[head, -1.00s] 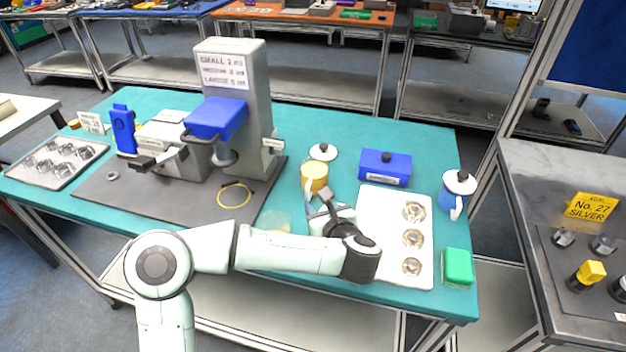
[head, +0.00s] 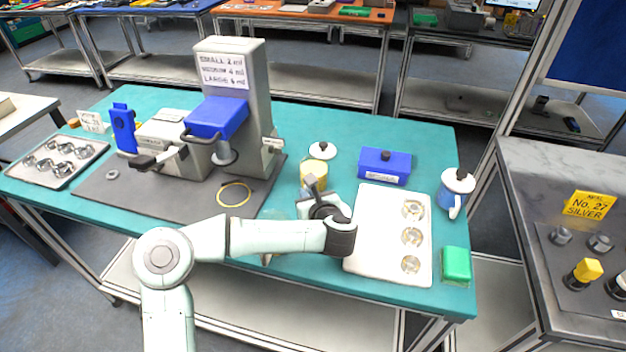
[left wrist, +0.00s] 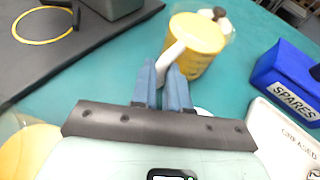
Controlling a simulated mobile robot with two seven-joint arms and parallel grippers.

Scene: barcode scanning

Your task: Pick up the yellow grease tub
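The yellow grease tub (head: 313,174) stands upright on the teal table, right of the grey machine. In the left wrist view the yellow grease tub (left wrist: 196,36) shows its pale handle (left wrist: 171,58) pointing toward me. My left gripper (head: 314,184) is at the near side of the tub. In the left wrist view the two blue fingers (left wrist: 163,72) stand close together, with the handle between them, and look shut on it. The fingers hide part of the handle. My right gripper is not in view.
A white lid (head: 322,151) lies behind the tub. A blue spares box (head: 385,166), a white tray (head: 376,243), a blue mug-like tub (head: 454,194) and a green block (head: 456,264) are to the right. The grey machine (head: 247,130) stands left.

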